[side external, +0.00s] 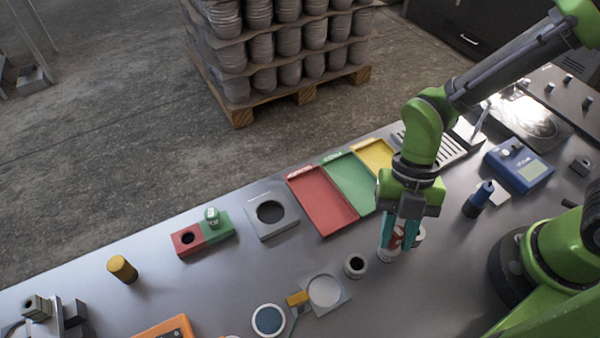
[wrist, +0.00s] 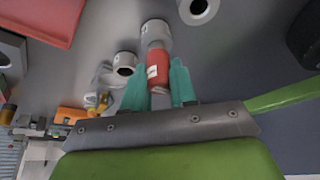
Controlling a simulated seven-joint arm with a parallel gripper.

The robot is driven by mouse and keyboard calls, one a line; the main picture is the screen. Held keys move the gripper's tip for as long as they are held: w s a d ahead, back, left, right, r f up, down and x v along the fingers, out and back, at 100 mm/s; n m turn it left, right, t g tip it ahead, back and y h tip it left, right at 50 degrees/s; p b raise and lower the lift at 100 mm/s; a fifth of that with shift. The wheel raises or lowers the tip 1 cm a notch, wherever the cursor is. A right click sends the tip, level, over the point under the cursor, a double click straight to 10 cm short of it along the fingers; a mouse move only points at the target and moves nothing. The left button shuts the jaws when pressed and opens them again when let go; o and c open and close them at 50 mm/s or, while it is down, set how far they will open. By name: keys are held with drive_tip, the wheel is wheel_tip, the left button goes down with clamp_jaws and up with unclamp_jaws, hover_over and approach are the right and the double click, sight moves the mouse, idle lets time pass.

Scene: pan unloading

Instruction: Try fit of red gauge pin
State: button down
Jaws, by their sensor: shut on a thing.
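The red gauge pin (side external: 397,236) is between the teal fingers of my gripper (side external: 397,244), which is shut on it. In the wrist view the red pin (wrist: 158,71) carries a white label and sits between the fingertips (wrist: 158,65). A grey ring (wrist: 155,32) is in line with the pin's far end; the same ring (side external: 387,256) shows just below the fingers in the side view. Whether the pin's tip is inside its bore or only against it, I cannot tell. A second ring (side external: 356,266) stands to the left, and a third (side external: 418,235) is partly behind the gripper.
A red and green block (side external: 188,240) has an open hole in its red half and a green pin (side external: 212,216) in its green half. Red (side external: 318,202), green (side external: 350,184) and yellow (side external: 374,154) trays lie behind. A blue device (side external: 519,166) stands at right.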

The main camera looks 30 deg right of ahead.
drive_tip(key=shift+r, duration=0.1)
drive_tip(key=shift+r, duration=1.75)
